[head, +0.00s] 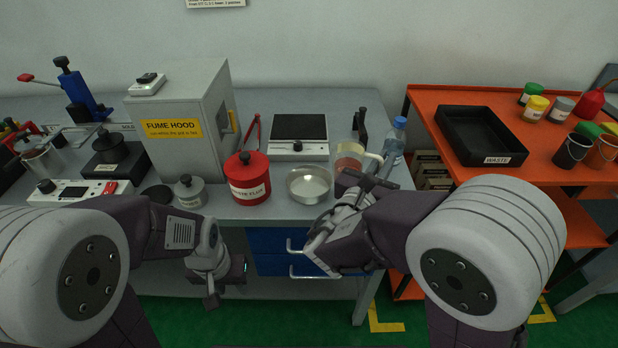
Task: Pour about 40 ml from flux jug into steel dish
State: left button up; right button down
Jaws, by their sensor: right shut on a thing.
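The flux jug (349,156) is a clear jug with reddish-brown liquid in it, at the right front of the grey bench. It looks upright; I cannot tell whether it touches the bench. My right gripper (374,177) is shut on the jug at its handle side, and partly hides the jug's lower part. The steel dish (308,185) is a shallow, round metal dish just left of the jug, near the bench's front edge, and looks empty. My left gripper (229,284) is open and empty, low in front of the bench and left of the dish.
A scale-like device (299,136) sits behind the dish. A bottle (394,140) stands right of the jug. An orange cart (440,150) holds a black waste tray (482,151).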

aim_at(363, 150)
jog(key=a+r+n+p, duration=0.2)
jog(key=w+a+r+n+t+p, duration=0.1)
jog(key=r+n+p, duration=0.1)
jog(key=n+p, duration=0.1)
jog(key=shift+w+a+p, duration=0.2)
jog(key=shift+a+p, duration=0.1)
jog(key=shift+a, duration=0.1)
jog(key=shift+w+a+r+n+t+p, duration=0.2)
jog(key=shift+a+r+n+p, duration=0.1)
jog(key=shift+a+n, duration=0.25)
jog(key=shift+w+a+r+n+t+p, duration=0.15)
jog(key=shift+a+n+p, duration=0.2)
jog(key=shift+n, duration=0.3)
jog(key=shift+w+a+r+n+p, duration=0.2)
jog(key=shift+a+n+p, duration=0.25)
jog(key=shift+n, duration=0.75)
jog(key=shift+a+r+n+t, duration=0.1)
jog(key=shift+a+n+t, duration=0.2)
jog(key=shift+n, duration=0.3)
jog(key=shift+w+a+n, duration=0.15)
jog(key=shift+a+n, duration=0.2)
jog(key=shift+n, duration=0.35)
jog(key=shift+s+d+f, duration=0.2)
jog(key=shift+s+d, duration=0.15)
jog(key=shift+s+d+n+t+y, duration=0.25)
jog(key=shift+n+y, duration=0.05)
jog(key=shift+y, duration=0.1)
jog(key=shift+s+d, duration=0.15)
jog(key=shift+d, duration=0.35)
